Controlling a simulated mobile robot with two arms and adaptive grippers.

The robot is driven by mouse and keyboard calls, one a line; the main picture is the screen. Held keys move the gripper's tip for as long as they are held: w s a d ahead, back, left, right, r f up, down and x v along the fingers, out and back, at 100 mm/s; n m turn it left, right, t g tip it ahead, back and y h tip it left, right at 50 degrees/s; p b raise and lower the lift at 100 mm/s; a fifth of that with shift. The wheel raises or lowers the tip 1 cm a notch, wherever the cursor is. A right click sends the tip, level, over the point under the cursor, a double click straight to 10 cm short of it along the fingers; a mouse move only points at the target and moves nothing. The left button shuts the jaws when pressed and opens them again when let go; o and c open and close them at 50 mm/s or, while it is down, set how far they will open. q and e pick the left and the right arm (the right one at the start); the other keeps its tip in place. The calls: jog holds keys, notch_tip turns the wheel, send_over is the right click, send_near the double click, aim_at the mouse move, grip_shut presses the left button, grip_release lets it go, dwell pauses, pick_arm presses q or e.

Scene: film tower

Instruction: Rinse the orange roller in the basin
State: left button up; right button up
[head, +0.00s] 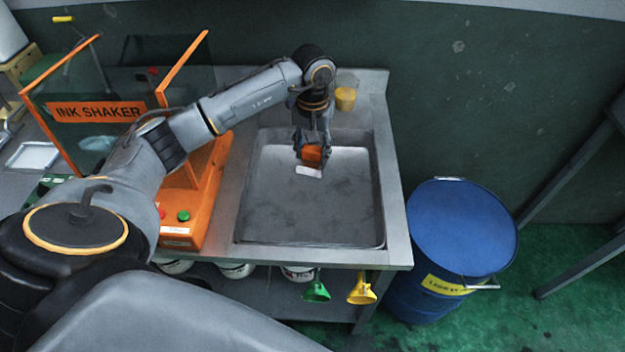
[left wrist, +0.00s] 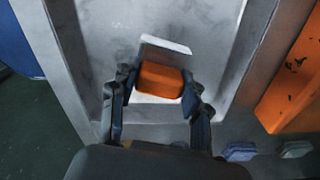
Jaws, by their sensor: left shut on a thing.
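My left gripper (head: 313,150) is over the far part of the grey metal basin (head: 310,228). It is shut on the orange roller (head: 311,155), whose orange body shows between the two fingers. In the left wrist view the orange roller (left wrist: 160,80) sits between the fingertips of the left gripper (left wrist: 157,92), with a white part showing beyond it and below it. The basin (left wrist: 195,20) lies behind it there. I cannot tell whether the roller touches the basin. My right gripper is not in view.
An orange ink shaker (head: 205,200) with a clear guard stands left of the basin. A yellow cup (head: 345,98) stands behind the basin. A blue drum (head: 462,228) is to the right. Green (head: 317,290) and yellow (head: 362,290) funnels hang at the front edge.

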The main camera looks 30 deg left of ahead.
aim_at(312, 149)
pick_arm(q)
jog(key=shift+r, duration=0.1)
jog(key=shift+r+p, duration=0.95)
jog(key=shift+r, duration=1)
jog(key=shift+f, duration=0.1)
